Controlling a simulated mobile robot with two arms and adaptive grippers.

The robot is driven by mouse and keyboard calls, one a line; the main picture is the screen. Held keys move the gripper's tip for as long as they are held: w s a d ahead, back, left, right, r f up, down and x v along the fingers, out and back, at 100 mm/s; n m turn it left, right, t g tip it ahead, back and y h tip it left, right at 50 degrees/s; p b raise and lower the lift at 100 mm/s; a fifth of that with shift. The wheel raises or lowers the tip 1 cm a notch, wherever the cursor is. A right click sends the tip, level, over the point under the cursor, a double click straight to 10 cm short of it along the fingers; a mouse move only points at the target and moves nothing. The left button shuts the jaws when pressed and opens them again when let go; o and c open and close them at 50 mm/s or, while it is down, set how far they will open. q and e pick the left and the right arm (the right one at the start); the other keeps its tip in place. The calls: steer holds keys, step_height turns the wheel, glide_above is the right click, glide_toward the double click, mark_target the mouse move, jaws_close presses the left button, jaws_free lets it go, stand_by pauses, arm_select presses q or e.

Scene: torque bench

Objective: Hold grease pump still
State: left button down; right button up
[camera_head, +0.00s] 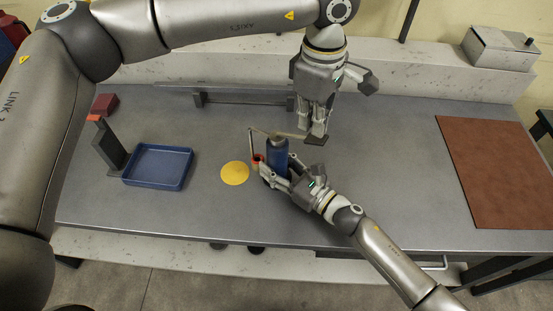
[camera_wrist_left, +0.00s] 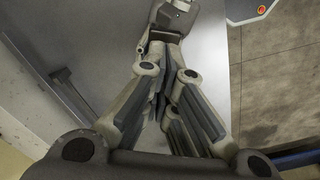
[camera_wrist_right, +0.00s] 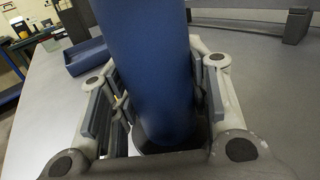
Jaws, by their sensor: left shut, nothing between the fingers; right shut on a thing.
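The grease pump (camera_head: 278,153) is a blue upright cylinder on the grey bench, with a thin lever (camera_head: 290,134) reaching right from its top. A thin bent piece with an orange part (camera_head: 258,159) is at its left side. My right gripper (camera_head: 272,172) is shut around the pump's body. The blue body (camera_wrist_right: 150,70) fills the middle of the right wrist view between the fingers. My left gripper (camera_head: 313,130) points down just right of the pump, near the lever's end, shut and empty. I cannot tell whether it touches the lever. Its closed fingers show in the left wrist view (camera_wrist_left: 165,70).
A yellow disc (camera_head: 235,173) lies left of the pump. Beyond it are a blue tray (camera_head: 130,180), a dark stand (camera_head: 108,148) and a red block (camera_head: 105,103). A metal rail (camera_head: 240,98) is behind. A brown mat (camera_head: 495,170) lies right; bare bench separates it from my grippers.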

stand_by(0.5)
arm_select(q)
steer(key=shift+r, duration=2)
arm_select(e)
steer(key=o, duration=1.4)
